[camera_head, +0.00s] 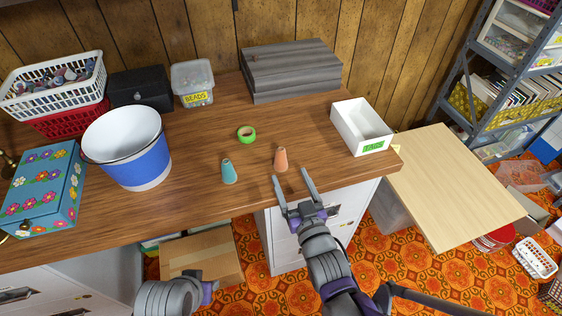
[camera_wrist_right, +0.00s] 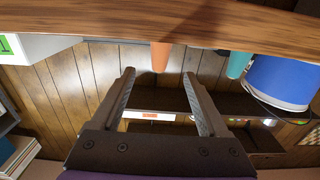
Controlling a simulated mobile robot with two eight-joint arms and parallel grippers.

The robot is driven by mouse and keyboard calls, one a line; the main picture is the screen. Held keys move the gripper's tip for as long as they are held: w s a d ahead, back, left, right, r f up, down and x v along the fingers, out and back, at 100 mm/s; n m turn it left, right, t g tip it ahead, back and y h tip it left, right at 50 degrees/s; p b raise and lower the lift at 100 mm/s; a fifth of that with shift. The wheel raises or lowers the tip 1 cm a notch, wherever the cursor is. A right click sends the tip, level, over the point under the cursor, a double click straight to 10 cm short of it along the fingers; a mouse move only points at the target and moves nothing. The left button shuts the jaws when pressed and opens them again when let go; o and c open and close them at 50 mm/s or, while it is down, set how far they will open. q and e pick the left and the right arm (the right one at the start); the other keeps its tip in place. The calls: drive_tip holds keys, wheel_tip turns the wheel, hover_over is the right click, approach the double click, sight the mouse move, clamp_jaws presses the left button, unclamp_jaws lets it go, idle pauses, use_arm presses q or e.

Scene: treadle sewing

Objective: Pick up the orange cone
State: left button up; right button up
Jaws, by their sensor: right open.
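The orange cone (camera_head: 280,160) stands upright near the front edge of the wooden worktop, and the right wrist view shows it upside down (camera_wrist_right: 160,55). My right gripper (camera_head: 290,175) is open and empty at the front edge, just in front of the cone. In the right wrist view its fingertips (camera_wrist_right: 158,73) spread to either side of the cone, which appears beyond them. No contact shows. Part of my left arm shows at the bottom of the head view, but its gripper fingers do not show.
A teal cone (camera_head: 229,172) stands left of the orange one. A green tape roll (camera_head: 246,134) lies behind. A white box labelled TAGS (camera_head: 362,130) is at the right and a blue-white bucket (camera_head: 130,150) at the left. The worktop between them is mostly clear.

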sight(282, 161)
drive_tip(key=x, duration=0.3)
drive_tip(key=shift+w+a, duration=0.2)
drive_tip(key=shift+w, duration=0.15)
drive_tip(key=x, duration=0.1)
drive_tip(key=b+x, duration=0.1)
drive_tip(key=x, duration=0.3)
drive_tip(key=shift+w+f, duration=0.15)
drive_tip(key=shift+f, duration=0.15)
clamp_jaws()
